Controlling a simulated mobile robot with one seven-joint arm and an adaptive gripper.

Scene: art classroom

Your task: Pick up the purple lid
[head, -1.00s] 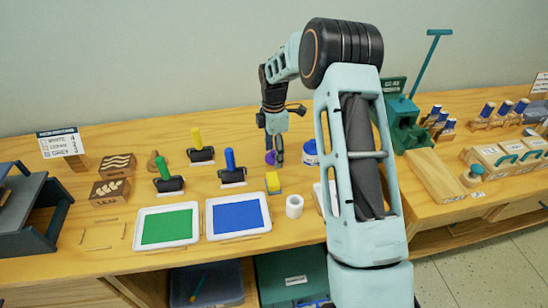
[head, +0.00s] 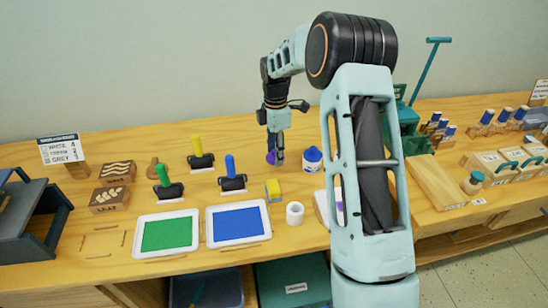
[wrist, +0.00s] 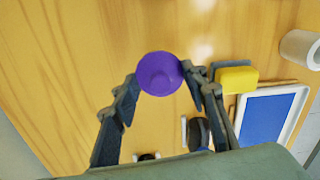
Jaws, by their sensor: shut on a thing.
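The purple lid (wrist: 159,73) is a round disc with a raised centre, between the fingertips of my gripper (wrist: 160,88) in the wrist view. In the head view the lid (head: 271,157) shows as a small purple patch beside the fingers of my gripper (head: 276,158), partly hidden by them. My gripper points down and is shut on the lid. I cannot tell whether the lid touches the table.
White trays of blue (head: 238,239) and green (head: 166,252) lie in front. Brayers with coloured handles (head: 231,172) stand left.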

